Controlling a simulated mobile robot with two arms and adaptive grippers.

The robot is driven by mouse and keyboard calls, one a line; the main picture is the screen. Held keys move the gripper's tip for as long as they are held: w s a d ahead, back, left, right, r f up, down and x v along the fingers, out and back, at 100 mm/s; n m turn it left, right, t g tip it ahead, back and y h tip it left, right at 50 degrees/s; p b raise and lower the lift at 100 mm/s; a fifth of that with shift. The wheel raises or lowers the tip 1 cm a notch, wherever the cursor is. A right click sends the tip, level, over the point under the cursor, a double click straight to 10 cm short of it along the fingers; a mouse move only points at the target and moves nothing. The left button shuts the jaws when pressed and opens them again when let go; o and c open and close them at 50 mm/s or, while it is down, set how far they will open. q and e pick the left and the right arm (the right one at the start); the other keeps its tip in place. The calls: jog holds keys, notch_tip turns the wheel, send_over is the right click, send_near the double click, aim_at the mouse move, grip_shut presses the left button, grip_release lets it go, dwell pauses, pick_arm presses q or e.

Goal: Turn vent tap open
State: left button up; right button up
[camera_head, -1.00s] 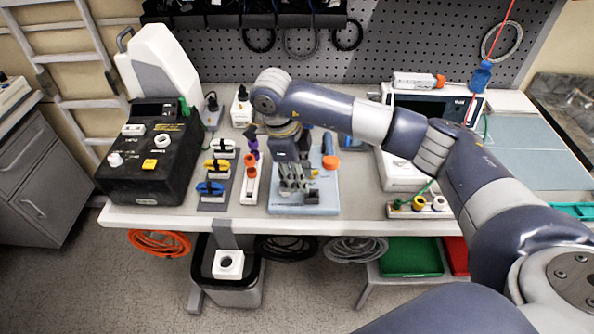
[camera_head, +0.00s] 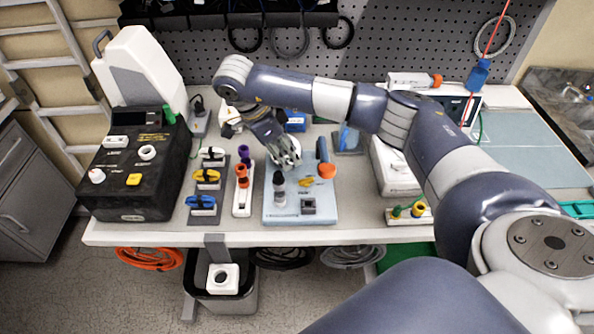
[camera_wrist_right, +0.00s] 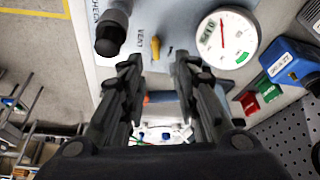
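The yellow vent tap (camera_head: 306,181) sits on the light-blue board (camera_head: 292,212). In the right wrist view the yellow tap (camera_wrist_right: 155,47) is beside the printed word VENT, ahead of the fingertips. Its handle lies slanted across the board in the head view; I cannot tell whether the tap is open. My right gripper (camera_head: 284,148) is over the back part of the board, behind the tap. In the wrist view its fingers (camera_wrist_right: 156,68) are spread with nothing between them. My left gripper is not in view.
A round white gauge (camera_wrist_right: 226,38) is beside the tap in the wrist view. A clamp rack (camera_head: 203,201) and black pump unit (camera_head: 133,175) stand left.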

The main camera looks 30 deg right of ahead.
aim_at(306, 179)
jog(key=x, duration=0.2)
jog(key=s+x, duration=0.1)
jog(key=x, duration=0.1)
jog(key=shift+s+d+f, duration=0.1)
jog(key=shift+d+f, duration=0.05)
jog(key=shift+f, duration=0.15)
jog(key=x, duration=0.2)
jog(key=p+x, duration=0.1)
jog(key=shift+d+f, duration=0.2)
jog(key=shift+f, duration=0.15)
jog(key=shift+x, duration=0.8)
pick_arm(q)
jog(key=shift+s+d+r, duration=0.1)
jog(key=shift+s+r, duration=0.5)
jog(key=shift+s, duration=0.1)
pick_arm(e)
jog(key=shift+w, duration=0.2)
jog(key=shift+c, duration=0.5)
jog(key=c, duration=0.4)
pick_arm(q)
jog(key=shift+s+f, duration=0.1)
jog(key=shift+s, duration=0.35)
pick_arm(e)
grip_shut()
